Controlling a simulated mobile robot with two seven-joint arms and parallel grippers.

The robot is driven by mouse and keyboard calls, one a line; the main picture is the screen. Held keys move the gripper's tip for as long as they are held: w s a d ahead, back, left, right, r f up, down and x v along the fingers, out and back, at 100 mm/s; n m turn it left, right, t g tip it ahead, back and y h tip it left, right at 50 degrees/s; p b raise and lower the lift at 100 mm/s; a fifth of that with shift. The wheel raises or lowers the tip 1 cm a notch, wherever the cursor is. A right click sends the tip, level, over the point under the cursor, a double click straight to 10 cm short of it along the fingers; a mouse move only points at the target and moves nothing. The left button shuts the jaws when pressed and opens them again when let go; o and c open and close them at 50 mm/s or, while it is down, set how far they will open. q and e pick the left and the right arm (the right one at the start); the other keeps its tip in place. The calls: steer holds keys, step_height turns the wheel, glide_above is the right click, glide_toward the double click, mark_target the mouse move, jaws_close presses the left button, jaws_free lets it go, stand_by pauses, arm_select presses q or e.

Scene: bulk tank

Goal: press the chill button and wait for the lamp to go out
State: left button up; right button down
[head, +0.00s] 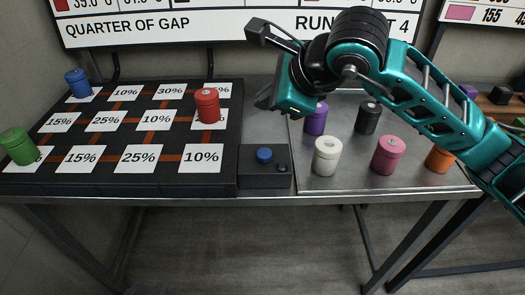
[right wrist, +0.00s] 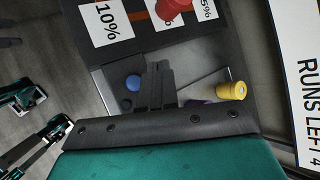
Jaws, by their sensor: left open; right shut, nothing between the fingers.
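The dark control box (head: 262,181) stands at the table's front edge, between the black board and the metal tray. On it are a round blue button (head: 264,155) and a smaller, dark round piece (head: 283,168), which shows no glow; I cannot tell if it is the lamp. The blue button also shows in the right wrist view (right wrist: 133,82), left of my fingers. My right gripper (head: 265,99) is shut and empty, its fingers pointing down, apparently above and behind the box, apart from the button.
The black board (head: 225,135) carries percentage cards and red (head: 207,106), blue (head: 77,82) and green (head: 17,146) canisters. The tray (head: 345,182) holds white (head: 327,156), pink (head: 388,155), purple and black canisters near my right arm. A yellow canister (right wrist: 230,91) stands near my fingers.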

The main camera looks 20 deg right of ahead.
steer(key=shift+f, duration=0.1)
steer(key=b, duration=0.3)
glide_above(267, 155)
step_height(267, 155, down, 5)
steer(key=shift+f, duration=0.2)
step_height(267, 155, down, 3)
steer(key=b, duration=0.2)
steer(key=shift+b, duration=0.4)
steer(key=shift+f, duration=0.15)
stand_by(1.3)
steer(key=shift+f+b, duration=0.4)
steer(key=shift+b, duration=0.4)
steer(key=shift+f+b, duration=0.55)
steer(key=shift+b, duration=0.1)
steer(key=shift+r, duration=0.15)
stand_by(0.5)
steer(key=shift+r+p, duration=0.5)
steer(key=shift+r, duration=0.35)
